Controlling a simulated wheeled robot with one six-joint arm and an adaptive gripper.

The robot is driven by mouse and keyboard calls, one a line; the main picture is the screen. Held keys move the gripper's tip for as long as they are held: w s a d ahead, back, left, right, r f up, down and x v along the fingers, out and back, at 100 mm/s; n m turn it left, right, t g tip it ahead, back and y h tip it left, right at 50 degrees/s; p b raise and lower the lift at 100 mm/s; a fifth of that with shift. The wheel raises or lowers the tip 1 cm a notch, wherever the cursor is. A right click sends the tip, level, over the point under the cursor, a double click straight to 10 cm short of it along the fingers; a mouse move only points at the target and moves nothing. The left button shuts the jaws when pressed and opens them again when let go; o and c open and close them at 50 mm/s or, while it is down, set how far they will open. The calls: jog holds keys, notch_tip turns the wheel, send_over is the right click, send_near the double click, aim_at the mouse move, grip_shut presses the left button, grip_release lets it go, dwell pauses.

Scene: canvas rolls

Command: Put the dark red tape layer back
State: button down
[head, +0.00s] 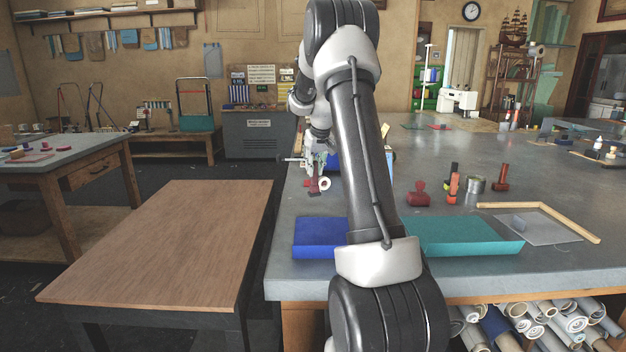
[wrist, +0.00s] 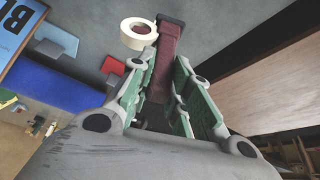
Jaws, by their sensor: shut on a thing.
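The dark red tape layer (head: 314,187) is held at the end of my gripper (head: 314,165), near the left edge of the grey bench. In the wrist view my gripper (wrist: 158,88) is shut on its dark red body (wrist: 163,65), with a darker end pointing away from the fingers. A white tape roll (head: 324,184) shows close beside it; the roll also shows in the wrist view (wrist: 138,33). I cannot tell whether the tape layer touches the bench.
A blue tray (head: 316,238) and a teal tray (head: 465,236) lie at the bench front. A red tool (head: 418,194), an orange-red tool (head: 454,187), another red tool (head: 501,178) and a tin (head: 475,184) stand right of my arm. A wooden table (head: 165,235) stands left across a gap.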

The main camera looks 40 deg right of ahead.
aim_at(315, 175)
notch_tip(315, 175, down, 4)
jog(key=shift+d+r, duration=0.15)
jog(key=shift+w, duration=0.1)
jog(key=shift+w, duration=0.1)
jog(key=c, duration=1.3)
grip_release()
